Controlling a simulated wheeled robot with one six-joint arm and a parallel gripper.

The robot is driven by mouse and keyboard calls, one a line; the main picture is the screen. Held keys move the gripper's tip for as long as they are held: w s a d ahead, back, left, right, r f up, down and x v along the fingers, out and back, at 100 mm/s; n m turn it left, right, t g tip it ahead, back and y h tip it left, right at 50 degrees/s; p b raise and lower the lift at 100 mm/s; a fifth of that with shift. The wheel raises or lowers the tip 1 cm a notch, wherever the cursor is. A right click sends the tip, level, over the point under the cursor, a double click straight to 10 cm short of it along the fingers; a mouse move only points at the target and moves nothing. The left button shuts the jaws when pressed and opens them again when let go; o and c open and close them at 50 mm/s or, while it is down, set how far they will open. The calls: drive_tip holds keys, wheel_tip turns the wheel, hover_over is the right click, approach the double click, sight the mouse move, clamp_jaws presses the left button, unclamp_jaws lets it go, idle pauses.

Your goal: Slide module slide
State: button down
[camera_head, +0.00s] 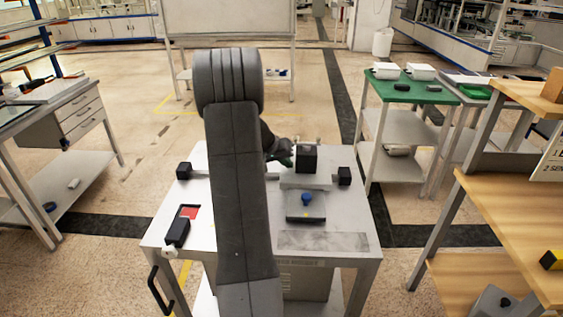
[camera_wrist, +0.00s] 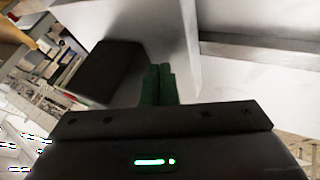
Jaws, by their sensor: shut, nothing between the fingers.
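A black block-shaped module (camera_head: 306,160) sits on the white cross rail (camera_head: 290,181) of the cart, right of my arm in the head view. My gripper (camera_head: 287,161) is just left of the module, partly hidden behind my arm. In the wrist view my gripper's green fingers (camera_wrist: 158,84) are together and empty. A dark block (camera_wrist: 110,71), which looks like the module, is left of the fingertips there, beside a white surface. I cannot tell whether the fingers touch it.
Black end blocks stand at the rail's left (camera_head: 183,171) and right (camera_head: 344,176). A grey plate with a blue knob (camera_head: 305,198) lies in front of the rail. A black device (camera_head: 177,230) is at the cart's left. A green-topped table (camera_head: 400,92) and wooden shelves (camera_head: 510,210) stand right.

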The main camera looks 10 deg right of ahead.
sight(299, 162)
drive_tip(key=shift+d, duration=0.1)
drive_tip(key=d+b, duration=0.1)
drive_tip(key=d, duration=0.1)
drive_tip(key=s+d+b, duration=0.1)
drive_tip(key=d, duration=0.1)
idle(0.5)
